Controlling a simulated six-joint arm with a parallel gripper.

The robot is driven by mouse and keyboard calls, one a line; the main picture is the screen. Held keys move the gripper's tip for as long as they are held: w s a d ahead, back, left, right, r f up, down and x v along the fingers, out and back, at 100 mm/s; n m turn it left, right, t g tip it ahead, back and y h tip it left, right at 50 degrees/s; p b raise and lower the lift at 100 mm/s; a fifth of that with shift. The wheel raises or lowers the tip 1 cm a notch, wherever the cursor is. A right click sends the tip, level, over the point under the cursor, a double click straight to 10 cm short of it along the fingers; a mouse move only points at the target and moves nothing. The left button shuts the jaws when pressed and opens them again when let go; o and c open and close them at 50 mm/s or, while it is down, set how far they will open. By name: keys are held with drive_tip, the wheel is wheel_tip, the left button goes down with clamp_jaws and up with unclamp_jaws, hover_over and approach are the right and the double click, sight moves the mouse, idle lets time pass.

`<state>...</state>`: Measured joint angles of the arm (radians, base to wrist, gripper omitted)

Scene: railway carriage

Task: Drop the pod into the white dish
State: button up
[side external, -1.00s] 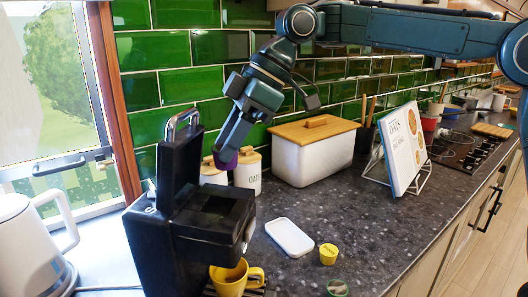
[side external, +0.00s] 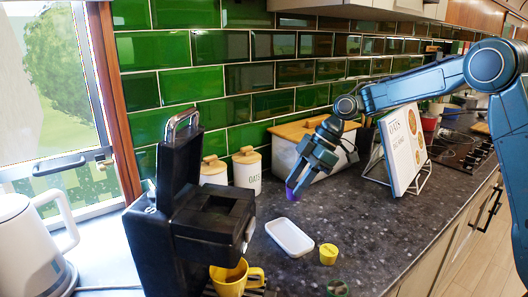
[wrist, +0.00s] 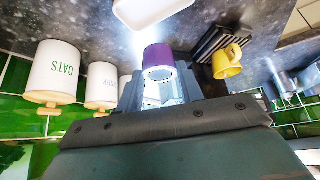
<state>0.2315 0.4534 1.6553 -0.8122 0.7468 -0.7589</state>
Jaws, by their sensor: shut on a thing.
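My gripper (side external: 298,184) is shut on a purple pod (wrist: 158,57), which shows between the fingers in the wrist view. In the side external view only a little purple shows at the fingertips. The gripper holds the pod above the counter, with its fingers angled down. The white dish (side external: 290,237) lies flat on the counter and looks empty. It shows in part at the top of the wrist view (wrist: 150,12), past the pod. In the side external view the fingertips appear just above and behind the dish, apart from it.
A black coffee machine (side external: 180,215) with its lid raised stands left of the dish, a yellow mug (side external: 230,280) under it. A yellow pod (side external: 328,254) and a green one (side external: 338,288) lie to the right. Canisters (side external: 247,172), a bread bin (side external: 290,158) and a book (side external: 404,150) stand behind.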

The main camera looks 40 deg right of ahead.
drive_tip(key=shift+d+f, duration=0.25)
drive_tip(key=shift+d, duration=0.05)
drive_tip(key=shift+f, duration=0.2)
drive_tip(key=shift+f, duration=2.8)
drive_tip(key=o, duration=1)
drive_tip(key=shift+s+r, duration=0.1)
